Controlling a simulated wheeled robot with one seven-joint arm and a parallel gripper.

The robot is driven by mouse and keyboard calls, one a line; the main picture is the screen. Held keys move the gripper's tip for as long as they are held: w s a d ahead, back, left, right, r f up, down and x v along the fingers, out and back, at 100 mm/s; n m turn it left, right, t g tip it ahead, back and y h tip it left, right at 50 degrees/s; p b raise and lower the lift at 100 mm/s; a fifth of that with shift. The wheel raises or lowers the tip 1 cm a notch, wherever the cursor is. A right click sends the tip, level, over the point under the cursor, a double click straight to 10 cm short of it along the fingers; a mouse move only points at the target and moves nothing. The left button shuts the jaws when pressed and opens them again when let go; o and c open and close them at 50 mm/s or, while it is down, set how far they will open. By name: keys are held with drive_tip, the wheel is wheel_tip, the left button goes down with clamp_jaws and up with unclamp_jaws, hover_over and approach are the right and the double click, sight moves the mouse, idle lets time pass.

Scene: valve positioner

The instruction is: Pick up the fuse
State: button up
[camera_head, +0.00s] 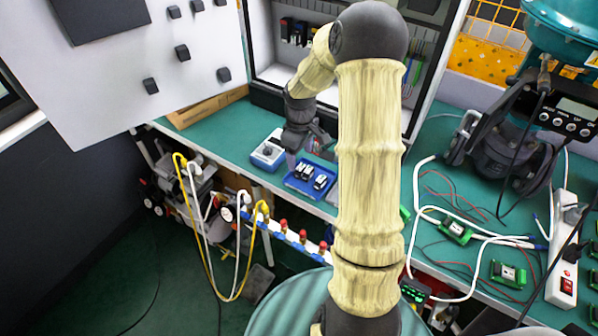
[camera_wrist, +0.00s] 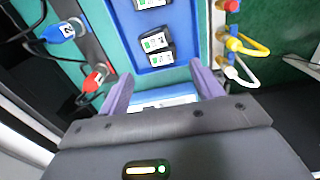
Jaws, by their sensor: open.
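Small black and white blocks with green marks, which look like the fuses, lie in a blue tray (camera_head: 291,183) on the green bench. In the head view one block (camera_head: 303,171) lies left of another (camera_head: 320,182). In the wrist view the tray (camera_wrist: 182,22) holds a block at the top (camera_wrist: 151,3) and a close pair (camera_wrist: 157,42) nearer my gripper. My gripper (camera_head: 305,150) is above the back edge of the tray. In the wrist view its purple fingers (camera_wrist: 163,86) are spread, with no block between them. Which block is meant, I cannot tell.
A blue and white box (camera_head: 268,151) stands left of the tray. An open cabinet (camera_head: 285,75) stands behind. Red-capped fittings (camera_head: 283,224) and yellow and white hoses (camera_head: 205,250) line the bench front. Cables, green boards and a power strip (camera_head: 566,270) lie at right.

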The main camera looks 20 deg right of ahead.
sight(299, 167)
drive_tip(key=shift+s+a+f, duration=0.15)
drive_tip(key=shift+f, duration=2.5)
drive_tip(key=c, duration=1.1)
